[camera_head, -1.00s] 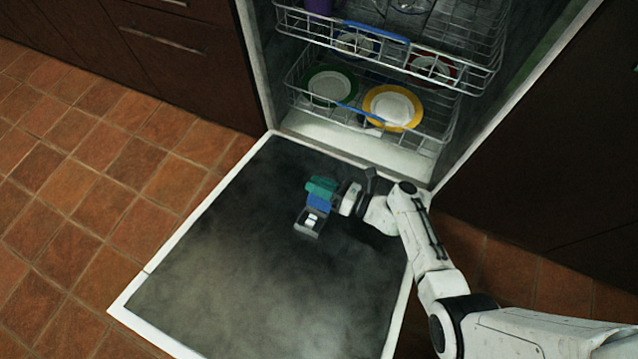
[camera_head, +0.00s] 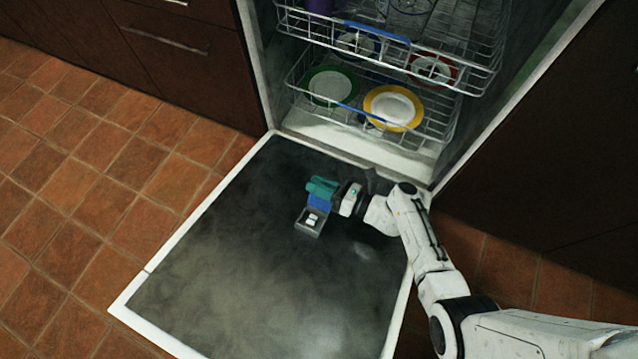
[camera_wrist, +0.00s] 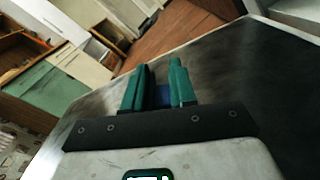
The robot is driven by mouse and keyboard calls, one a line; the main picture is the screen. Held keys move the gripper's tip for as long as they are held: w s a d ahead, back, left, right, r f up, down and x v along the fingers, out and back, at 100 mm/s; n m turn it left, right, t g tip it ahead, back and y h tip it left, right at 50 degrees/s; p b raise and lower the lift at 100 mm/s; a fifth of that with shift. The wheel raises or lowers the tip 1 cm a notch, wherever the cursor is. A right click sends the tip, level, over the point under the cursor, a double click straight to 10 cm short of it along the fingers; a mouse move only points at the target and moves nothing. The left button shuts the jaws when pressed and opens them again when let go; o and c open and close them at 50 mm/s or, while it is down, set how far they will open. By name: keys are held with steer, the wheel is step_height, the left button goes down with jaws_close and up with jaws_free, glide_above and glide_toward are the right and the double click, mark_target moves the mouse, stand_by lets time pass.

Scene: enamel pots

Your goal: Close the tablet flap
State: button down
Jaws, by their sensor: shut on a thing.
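The tablet compartment (camera_head: 309,225) is a small grey box on the inner face of the lowered dishwasher door, with a white tablet (camera_head: 311,219) in it. The blue flap (camera_head: 318,203) stands open at the box's far side, so the tablet is uncovered. My gripper (camera_head: 322,186) has teal fingers and is at the flap, just beyond the box. In the wrist view my gripper (camera_wrist: 161,72) has its fingers either side of the blue flap (camera_wrist: 163,96), shut on it. The fingers partly hide the flap, and the box is hidden there.
The dishwasher door (camera_head: 240,270) lies open and flat, its surface otherwise clear. The lower rack (camera_head: 300,84) holds a green-rimmed plate (camera_head: 331,86) and a yellow-rimmed plate (camera_head: 393,107). The upper rack (camera_head: 470,82) hangs above. Dark cabinets (camera_head: 190,60) stand to the left.

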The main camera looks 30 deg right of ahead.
mark_target(312, 198)
steer(key=shift+r, duration=0.1)
steer(key=n, duration=0.1)
steer(key=s+a+r+n+p, duration=0.1)
steer(key=n, duration=0.1)
steer(key=shift+a, duration=0.1)
steer(key=n, duration=0.2)
steer(key=a+n, duration=0.1)
steer(key=shift+s+a+r, duration=0.1)
steer(key=shift+s+r, duration=0.15)
steer(key=shift+s, duration=0.15)
steer(key=n, duration=0.1)
steer(key=s+a+n, duration=0.1)
steer(key=shift+a+n, duration=0.1)
steer(key=shift+n, duration=0.3)
steer(key=n, duration=0.1)
steer(key=a+n+b, duration=0.1)
steer(key=shift+s+a+f+n, duration=0.1)
steer(key=shift+s+n, duration=0.3)
steer(key=shift+s+a+f+n+b, duration=0.3)
steer(key=shift+n+b, duration=0.25)
steer(key=shift+n, duration=0.3)
steer(key=shift+s+a+f+n+b, duration=0.15)
steer(key=shift+a+n+b, duration=0.3)
steer(key=shift+n, duration=0.35)
steer(key=shift+s+a+f+n+b, duration=0.1)
steer(key=shift+s+a+n+b, duration=0.15)
steer(key=shift+n+b, duration=0.5)
